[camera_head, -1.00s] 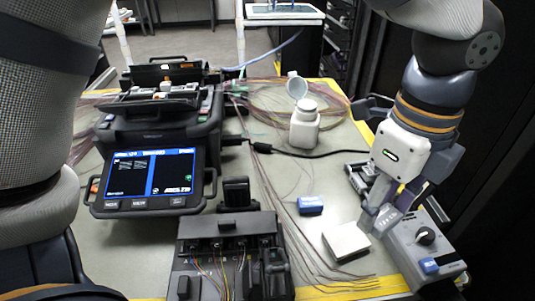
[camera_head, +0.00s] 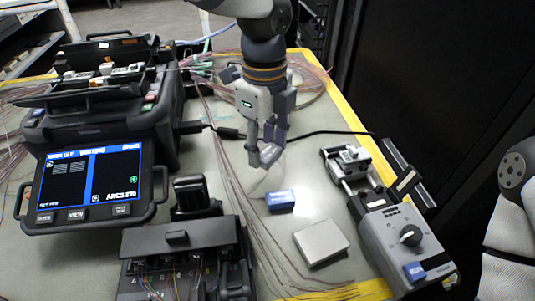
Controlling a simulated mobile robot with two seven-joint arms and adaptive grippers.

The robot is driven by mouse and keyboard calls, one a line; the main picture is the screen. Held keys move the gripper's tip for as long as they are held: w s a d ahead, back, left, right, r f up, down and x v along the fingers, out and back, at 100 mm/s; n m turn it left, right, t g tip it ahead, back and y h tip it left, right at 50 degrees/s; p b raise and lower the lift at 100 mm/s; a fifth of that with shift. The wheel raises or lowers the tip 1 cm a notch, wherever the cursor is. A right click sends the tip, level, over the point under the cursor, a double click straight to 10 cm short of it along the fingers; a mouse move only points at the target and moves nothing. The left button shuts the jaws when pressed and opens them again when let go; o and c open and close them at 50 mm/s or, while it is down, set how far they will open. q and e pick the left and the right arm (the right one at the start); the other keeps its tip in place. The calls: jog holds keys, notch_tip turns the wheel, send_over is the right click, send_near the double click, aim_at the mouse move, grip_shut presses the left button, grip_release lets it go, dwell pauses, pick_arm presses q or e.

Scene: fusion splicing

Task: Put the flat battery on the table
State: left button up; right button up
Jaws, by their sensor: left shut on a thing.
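My left gripper (camera_head: 264,158) hangs above the back middle of the table, its fingers pointing down. It is shut on a small grey thing that is hard to tell from the fingers, so I cannot tell for sure whether this is the flat battery. A small blue block (camera_head: 280,200) with white lettering lies on the table (camera_head: 225,205), just in front and right of the fingertips and apart from them. My right gripper is out of view; only a part of my right arm shows at the right edge.
A pale flat box (camera_head: 321,242) lies front right of the blue block. A grey device with a black knob (camera_head: 410,236) stands at the right edge. The splicer with its lit screen (camera_head: 90,185) and a black tool unit (camera_head: 180,245) fill the left. Thin fibres (camera_head: 250,215) cross the table.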

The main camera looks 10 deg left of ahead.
aim_at(267, 157)
pick_arm(q)
jog(key=shift+w+a+f, duration=0.1)
jog(key=shift+w+f, duration=0.8)
jog(key=shift+f, duration=0.1)
jog(key=shift+w+f, duration=0.25)
jog(key=shift+f, duration=0.65)
jog(key=shift+w+f, duration=0.2)
jog(key=shift+f, duration=0.7)
jog(key=shift+f, duration=0.15)
jog(key=o, duration=1.2)
jog(key=shift+f, duration=0.1)
notch_tip(267, 157, up, 12)
jog(key=shift+r, duration=0.25)
